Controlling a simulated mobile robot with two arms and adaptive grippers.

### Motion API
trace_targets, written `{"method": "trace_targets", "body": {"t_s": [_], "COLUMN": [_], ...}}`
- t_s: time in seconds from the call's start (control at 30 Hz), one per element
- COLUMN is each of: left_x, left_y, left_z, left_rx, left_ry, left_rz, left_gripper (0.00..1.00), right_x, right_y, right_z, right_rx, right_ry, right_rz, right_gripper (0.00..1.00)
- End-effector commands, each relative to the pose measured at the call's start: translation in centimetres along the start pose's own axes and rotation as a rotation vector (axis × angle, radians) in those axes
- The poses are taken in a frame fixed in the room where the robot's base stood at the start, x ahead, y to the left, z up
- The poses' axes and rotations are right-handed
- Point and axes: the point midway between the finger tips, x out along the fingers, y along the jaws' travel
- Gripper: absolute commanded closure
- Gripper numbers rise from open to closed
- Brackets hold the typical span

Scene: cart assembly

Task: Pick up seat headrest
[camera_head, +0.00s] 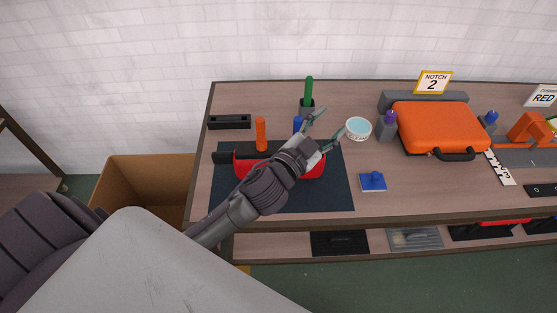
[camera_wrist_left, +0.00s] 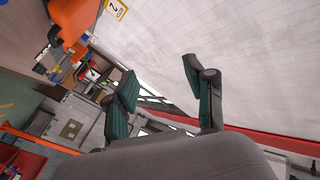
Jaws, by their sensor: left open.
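I cannot tell for sure which part is the seat headrest. A red part (camera_head: 245,164) lies on the dark mat (camera_head: 290,200), partly hidden by my left arm. A black bar (camera_head: 230,157) runs along its back, with an upright orange piece (camera_head: 261,134) there. A blue upright piece (camera_head: 298,124) and a green-handled piece in a grey holder (camera_head: 307,104) stand just behind. My left gripper (camera_head: 329,124) is open and empty above the table, near the blue and green pieces. Its spread fingers show in the left wrist view (camera_wrist_left: 160,95) with nothing between them. My right gripper is not in view.
A light-blue-topped round dish (camera_head: 358,129) stands right of the gripper. A purple-capped bottle (camera_head: 387,126) and an orange case (camera_head: 440,127) stand farther right. A blue piece on a white base (camera_head: 373,182) lies in front. A cardboard box (camera_head: 150,195) is left of the table.

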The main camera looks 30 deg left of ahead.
Motion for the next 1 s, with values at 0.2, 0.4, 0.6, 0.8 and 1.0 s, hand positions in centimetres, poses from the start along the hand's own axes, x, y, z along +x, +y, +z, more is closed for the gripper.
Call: {"method": "trace_targets", "body": {"t_s": [0.2,0.4,0.6,0.8,1.0], "left_x": [1.3,-1.7,-2.9,-3.0,-4.2], "left_y": [3.4,8.7,7.3,-3.5,-12.5], "left_z": [-13.7,-14.8,-6.7,1.4,3.7], "left_rx": [0.33,0.722,1.158,1.462,1.534], "left_ry": [0.627,0.916,0.789,0.259,-0.191], "left_rz": [0.254,0.697,1.22,1.614,1.747], "left_gripper": [0.45,0.45,0.45,0.45,0.45], "right_x": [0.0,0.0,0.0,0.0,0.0], "right_y": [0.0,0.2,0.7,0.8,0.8], "right_z": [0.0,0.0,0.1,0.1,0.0], "right_rx": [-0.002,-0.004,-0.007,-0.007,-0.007], "right_ry": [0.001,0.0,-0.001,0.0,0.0], "right_rz": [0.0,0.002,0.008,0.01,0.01], "right_gripper": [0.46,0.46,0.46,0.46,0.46]}}
